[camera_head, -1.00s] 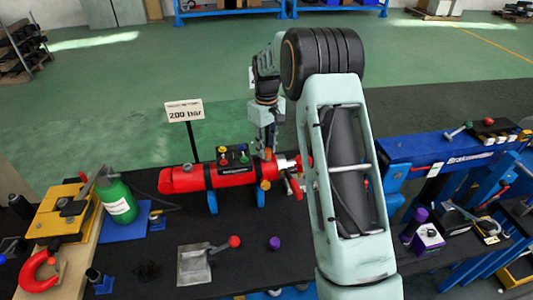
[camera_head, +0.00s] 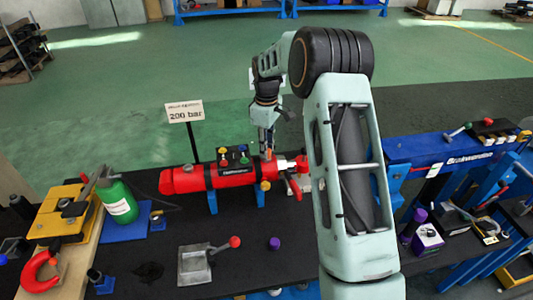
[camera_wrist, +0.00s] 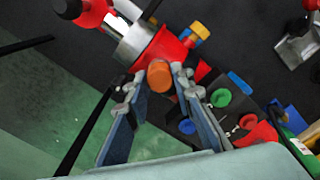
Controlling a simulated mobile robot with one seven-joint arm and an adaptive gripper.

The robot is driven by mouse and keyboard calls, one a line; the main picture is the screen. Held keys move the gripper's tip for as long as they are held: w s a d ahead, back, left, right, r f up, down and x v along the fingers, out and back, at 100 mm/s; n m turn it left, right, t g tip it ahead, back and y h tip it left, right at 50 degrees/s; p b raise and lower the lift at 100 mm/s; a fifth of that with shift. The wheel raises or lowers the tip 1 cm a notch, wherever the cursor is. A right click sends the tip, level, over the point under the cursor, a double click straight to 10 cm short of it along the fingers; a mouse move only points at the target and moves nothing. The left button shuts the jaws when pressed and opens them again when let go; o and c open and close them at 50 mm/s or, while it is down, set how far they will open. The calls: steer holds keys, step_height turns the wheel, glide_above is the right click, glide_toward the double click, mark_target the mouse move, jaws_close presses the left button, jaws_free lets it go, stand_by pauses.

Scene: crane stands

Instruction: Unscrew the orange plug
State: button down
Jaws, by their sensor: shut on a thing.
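The orange plug (camera_wrist: 160,76) stands out of the top of the red cylinder (camera_head: 190,180), near its right end by the metal rod. My gripper (camera_wrist: 159,80) reaches it from above, with one finger on each side of the plug, and is shut on it. In the head view my gripper (camera_head: 267,150) comes down on the cylinder's right end, and the fingers hide much of the plug. The plug looks seated in the cylinder; I cannot see its thread.
Colored knobs (camera_wrist: 220,98) sit on the cylinder beside my gripper. A "200 bar" sign (camera_head: 184,111) stands behind the cylinder. A blue press (camera_head: 440,148) stands right.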

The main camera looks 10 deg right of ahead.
steer(key=shift+w+r+n, duration=0.1)
steer(key=shift+r+n, duration=0.05)
steer(key=shift+n, duration=0.25)
steer(key=n+p, duration=0.1)
steer(key=n, duration=0.3)
steer(key=shift+n, duration=0.4)
steer(key=shift+r+n+p, duration=0.1)
steer(key=shift+n+p, duration=0.25)
steer(key=shift+n, duration=0.55)
steer(key=n, duration=0.3)
steer(key=shift+p, duration=0.35)
steer(key=shift+n, duration=0.3)
steer(key=shift+n, duration=2.4)
